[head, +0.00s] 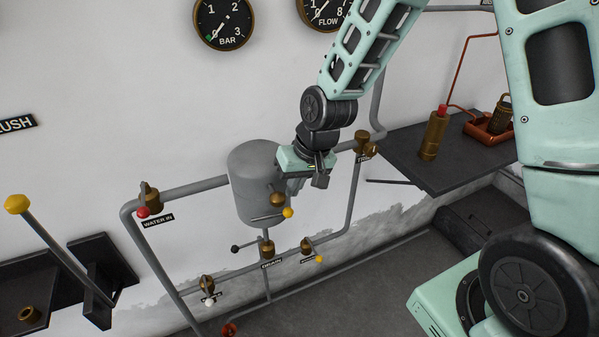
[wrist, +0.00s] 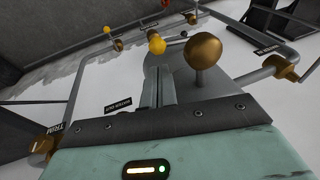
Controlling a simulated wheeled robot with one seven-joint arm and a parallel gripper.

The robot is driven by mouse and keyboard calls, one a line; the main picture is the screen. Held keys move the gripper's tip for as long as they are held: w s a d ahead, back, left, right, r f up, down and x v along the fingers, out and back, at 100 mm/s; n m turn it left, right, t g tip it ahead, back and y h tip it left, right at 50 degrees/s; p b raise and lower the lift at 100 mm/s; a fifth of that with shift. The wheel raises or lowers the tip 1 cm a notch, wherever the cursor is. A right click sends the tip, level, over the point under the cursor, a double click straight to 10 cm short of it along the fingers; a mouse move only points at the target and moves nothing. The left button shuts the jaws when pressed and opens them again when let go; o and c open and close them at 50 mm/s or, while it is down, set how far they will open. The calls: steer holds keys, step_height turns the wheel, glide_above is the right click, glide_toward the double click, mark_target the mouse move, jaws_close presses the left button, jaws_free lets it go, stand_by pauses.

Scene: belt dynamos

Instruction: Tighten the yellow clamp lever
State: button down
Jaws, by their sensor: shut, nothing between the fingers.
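A small yellow knob (head: 288,212) sits on a thin lever at the lower front of the grey tank (head: 252,160), beside a bronze ball (head: 277,199). In the wrist view the yellow knob (wrist: 157,44) lies just beyond my fingertips, and the bronze ball (wrist: 203,53) is right of them. My gripper (head: 295,187) is shut and empty in front of the tank, pointing down, close above the knob. I cannot tell whether it touches. Two other yellow-knobbed levers show: a small one (head: 319,259) on the lower pipe and a long one (head: 17,204) at far left. Which is the clamp lever is not labelled legibly.
Grey pipes with a red-knobbed WATER IN valve (head: 143,212) and several lower valves surround the tank. A dark shelf (head: 405,165) at right holds a brass cylinder (head: 434,134) and a red tray (head: 488,130). Wall gauges (head: 223,22) hang above.

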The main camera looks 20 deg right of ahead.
mark_target(272, 217)
steer(key=shift+x, duration=1.55)
steer(key=shift+w, duration=0.1)
